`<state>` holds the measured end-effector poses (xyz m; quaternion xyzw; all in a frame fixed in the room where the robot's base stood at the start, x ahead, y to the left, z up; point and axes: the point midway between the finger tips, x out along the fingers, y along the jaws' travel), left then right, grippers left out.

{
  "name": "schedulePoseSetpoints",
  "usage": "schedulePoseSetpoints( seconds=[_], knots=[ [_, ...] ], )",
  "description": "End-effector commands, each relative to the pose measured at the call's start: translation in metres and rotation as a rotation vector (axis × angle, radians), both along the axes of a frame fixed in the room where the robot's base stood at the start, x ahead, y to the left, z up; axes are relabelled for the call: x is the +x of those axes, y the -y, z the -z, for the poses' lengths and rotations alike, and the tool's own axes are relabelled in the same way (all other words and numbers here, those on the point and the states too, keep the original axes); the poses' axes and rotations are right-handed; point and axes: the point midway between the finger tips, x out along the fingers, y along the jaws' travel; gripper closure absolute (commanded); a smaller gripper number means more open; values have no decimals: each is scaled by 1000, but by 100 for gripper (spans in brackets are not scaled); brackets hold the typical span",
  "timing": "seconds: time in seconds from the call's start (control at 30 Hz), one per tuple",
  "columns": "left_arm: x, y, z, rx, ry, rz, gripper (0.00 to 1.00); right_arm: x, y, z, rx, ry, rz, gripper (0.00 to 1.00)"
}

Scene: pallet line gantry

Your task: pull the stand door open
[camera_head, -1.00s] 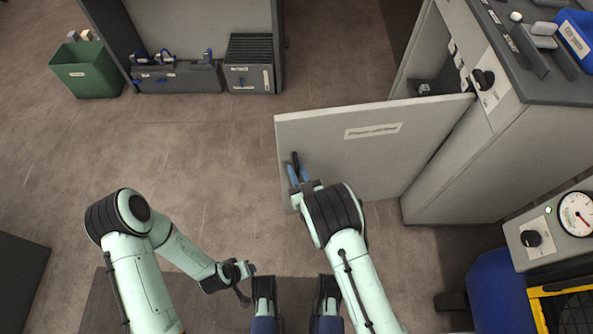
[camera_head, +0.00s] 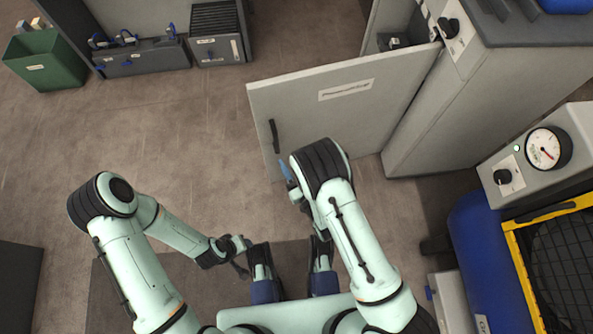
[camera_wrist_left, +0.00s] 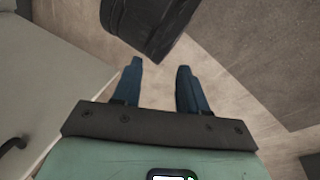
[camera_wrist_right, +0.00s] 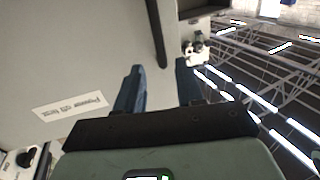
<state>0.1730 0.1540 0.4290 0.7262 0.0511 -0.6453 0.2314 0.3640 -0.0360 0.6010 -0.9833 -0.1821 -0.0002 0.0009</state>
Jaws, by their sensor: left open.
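The stand door (camera_head: 345,115), a light grey panel with a white label, stands swung out from the grey stand (camera_head: 455,110) on the right. Its dark bar handle (camera_head: 274,135) is near the door's free edge. My right gripper (camera_head: 286,172) is just below and in front of the handle, apart from it. In the right wrist view the right gripper (camera_wrist_right: 158,85) has its blue fingers spread and empty, with the handle (camera_wrist_right: 157,35) beyond the gap. My left gripper (camera_wrist_left: 160,88) is open and empty, low and away from the door.
A gauge box (camera_head: 530,165) and a blue, yellow-edged unit (camera_head: 490,235) stand at the right. A green bin (camera_head: 45,62) and grey boxes (camera_head: 145,60) are at the upper left. The floor (camera_head: 150,130) left of the door is clear.

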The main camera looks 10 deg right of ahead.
Motion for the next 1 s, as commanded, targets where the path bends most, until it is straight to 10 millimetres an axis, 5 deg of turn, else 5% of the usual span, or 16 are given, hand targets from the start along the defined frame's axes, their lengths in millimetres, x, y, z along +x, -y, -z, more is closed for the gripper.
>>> schedulePoseSetpoints(
  seconds=[0.3, 1.0],
  knots=[
    [15, -8, 12, 20, 40, -17, 57, -32, 13, 1, 1, -1, 1, 62],
    [16, -8, 12, 20, 41, -17, 57, -32, 20, 9, -3, -39, 23, 62]
  ],
)
